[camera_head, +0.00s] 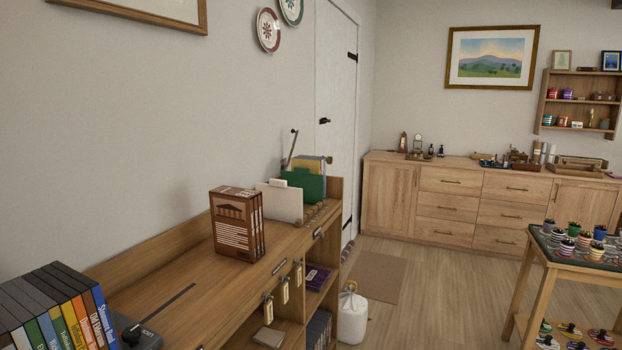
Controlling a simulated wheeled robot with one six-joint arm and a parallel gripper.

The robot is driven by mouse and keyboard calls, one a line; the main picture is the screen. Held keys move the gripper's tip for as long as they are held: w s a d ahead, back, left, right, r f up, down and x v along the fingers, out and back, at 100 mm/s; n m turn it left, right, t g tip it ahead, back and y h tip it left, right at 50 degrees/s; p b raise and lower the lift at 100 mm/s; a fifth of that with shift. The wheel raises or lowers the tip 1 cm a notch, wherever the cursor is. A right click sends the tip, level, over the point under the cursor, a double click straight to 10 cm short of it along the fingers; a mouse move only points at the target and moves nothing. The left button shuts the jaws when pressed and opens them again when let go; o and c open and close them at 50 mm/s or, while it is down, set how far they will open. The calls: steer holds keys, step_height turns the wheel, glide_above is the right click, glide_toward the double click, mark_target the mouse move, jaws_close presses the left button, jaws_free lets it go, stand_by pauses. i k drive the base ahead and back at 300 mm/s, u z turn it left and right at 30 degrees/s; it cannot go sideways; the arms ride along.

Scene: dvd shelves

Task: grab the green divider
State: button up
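The green divider (309,184) stands upright near the far end of the wooden shelf unit's top (185,292). It is behind a white divider (279,203), which covers its lower left part. A yellow divider (305,166) and a blue-grey one show just behind it. A wooden slotted strip runs along the right of the dividers. My gripper is not in this view.
A brown boxed set (237,222) stands on the unit nearer than the dividers. Several DVD cases (55,310) fill the near left corner. Keys with tags (283,290) hang on the front edge. A white bag (352,317) sits on the floor. A small table (543,270) stands right, with open floor between.

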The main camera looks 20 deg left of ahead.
mark_target(312, 185)
steer(key=i, duration=2.6)
steer(key=u, duration=1.5)
